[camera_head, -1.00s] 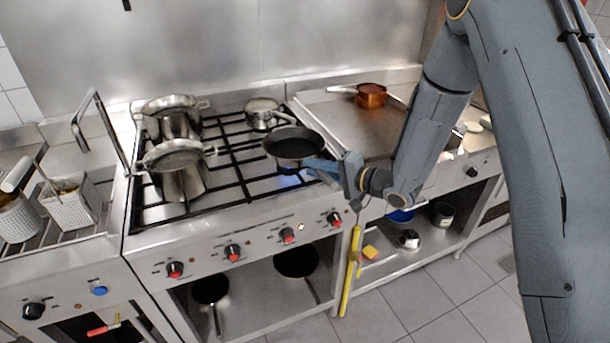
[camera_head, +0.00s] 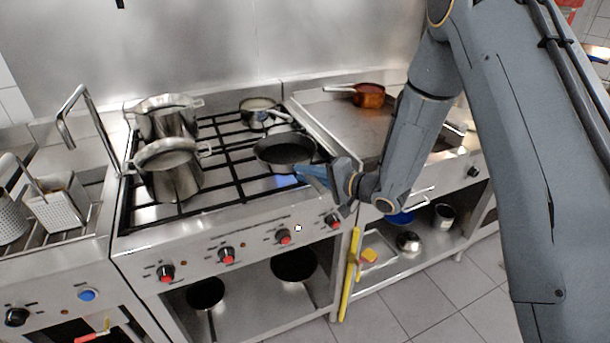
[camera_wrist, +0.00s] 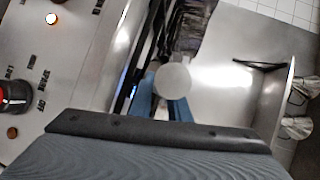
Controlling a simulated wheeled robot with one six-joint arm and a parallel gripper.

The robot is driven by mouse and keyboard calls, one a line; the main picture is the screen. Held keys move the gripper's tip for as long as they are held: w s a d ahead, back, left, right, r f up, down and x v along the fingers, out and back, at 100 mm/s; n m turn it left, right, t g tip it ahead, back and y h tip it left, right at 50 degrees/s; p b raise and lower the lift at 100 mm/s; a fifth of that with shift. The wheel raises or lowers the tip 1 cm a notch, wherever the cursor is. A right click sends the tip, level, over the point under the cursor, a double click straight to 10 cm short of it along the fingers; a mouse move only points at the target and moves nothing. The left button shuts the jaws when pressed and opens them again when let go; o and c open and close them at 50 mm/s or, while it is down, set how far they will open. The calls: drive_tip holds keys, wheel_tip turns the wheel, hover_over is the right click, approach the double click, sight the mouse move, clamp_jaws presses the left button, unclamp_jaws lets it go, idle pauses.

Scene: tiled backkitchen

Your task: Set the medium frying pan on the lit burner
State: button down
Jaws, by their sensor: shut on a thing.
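The dark frying pan (camera_head: 285,150) is over the front right burner of the stove in the head view, roughly level. My gripper (camera_head: 318,174) is shut on its handle from the right side. In the wrist view my gripper (camera_wrist: 172,100) has its blue fingers around the rounded handle end (camera_wrist: 173,80). A blue glow from the lit burner (camera_head: 283,181) shows just below the pan. I cannot tell whether the pan's base touches the grate. The burner itself is mostly hidden by the pan.
Two large steel pots (camera_head: 172,168) stand on the left burners. A small saucepan (camera_head: 259,112) sits at the back right. A copper pan (camera_head: 369,95) rests on the griddle (camera_head: 345,122) to the right. Red control knobs (camera_head: 284,237) line the stove front.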

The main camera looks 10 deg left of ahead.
drive_tip(key=c, duration=1.7)
unclamp_jaws()
drive_tip(key=shift+f, duration=0.1)
drive_tip(key=shift+o, duration=0.2)
drive_tip(key=b+v, duration=0.2)
drive_tip(key=v, duration=1)
drive_tip(key=shift+b, duration=0.3)
